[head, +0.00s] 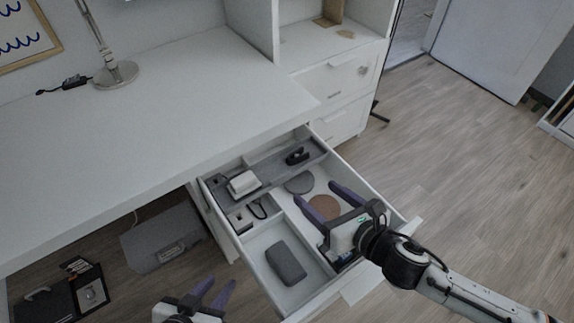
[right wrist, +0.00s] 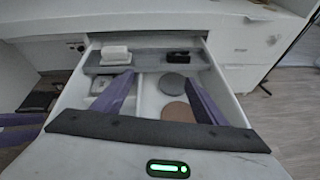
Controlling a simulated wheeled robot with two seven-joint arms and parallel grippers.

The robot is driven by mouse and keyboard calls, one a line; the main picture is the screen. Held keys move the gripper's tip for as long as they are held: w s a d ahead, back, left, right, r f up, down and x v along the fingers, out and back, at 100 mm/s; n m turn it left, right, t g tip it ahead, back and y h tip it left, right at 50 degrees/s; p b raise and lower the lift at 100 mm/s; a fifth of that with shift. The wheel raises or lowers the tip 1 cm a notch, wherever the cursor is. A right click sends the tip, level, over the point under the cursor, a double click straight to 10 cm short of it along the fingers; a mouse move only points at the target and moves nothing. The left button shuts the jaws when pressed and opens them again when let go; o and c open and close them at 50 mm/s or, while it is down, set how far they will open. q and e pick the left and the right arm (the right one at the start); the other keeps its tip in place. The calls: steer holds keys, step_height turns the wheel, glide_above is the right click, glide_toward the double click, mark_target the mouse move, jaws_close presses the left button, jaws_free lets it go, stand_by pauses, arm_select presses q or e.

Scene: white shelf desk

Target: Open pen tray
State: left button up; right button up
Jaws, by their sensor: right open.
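The white desk drawer (head: 358,275) is pulled out. A grey tray (head: 270,175), apparently the pen tray, lies across its back part, under the desk front; it also shows in the right wrist view (right wrist: 146,67). A white block (head: 243,184) and a small black item (head: 297,156) sit on it. My right gripper (head: 315,193) is open and empty above the drawer, its purple fingers pointing towards the tray, apart from it. It also shows in the right wrist view (right wrist: 158,75). My left gripper (head: 221,282) is open, low in front of the desk, left of the drawer.
Drawer compartments hold a dark grey case (head: 286,264), a brown disc (head: 323,207) and a grey disc (head: 299,183). A grey box (head: 163,238) stands under the desk. Floor right of the drawer is free.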

mark_target(281, 178)
steer(key=w+a+f, duration=0.1)
steer(key=w+a, duration=0.1)
steer(key=w+a+f+n+b, duration=0.1)
steer(key=w+a, duration=0.1)
steer(key=w+a+f+n, duration=0.1)
steer(key=w+a, duration=0.1)
steer(key=a, duration=0.1)
steer(key=shift+f+y+b, duration=0.3)
steer(key=shift+f+b, duration=0.05)
steer(key=shift+w+a+f, duration=0.15)
steer(key=shift+w+a, duration=0.1)
steer(key=shift+w, duration=0.2)
arm_select(q)
steer(key=shift+a+f, duration=0.1)
steer(key=shift+f, duration=0.75)
steer(key=shift+w, duration=0.1)
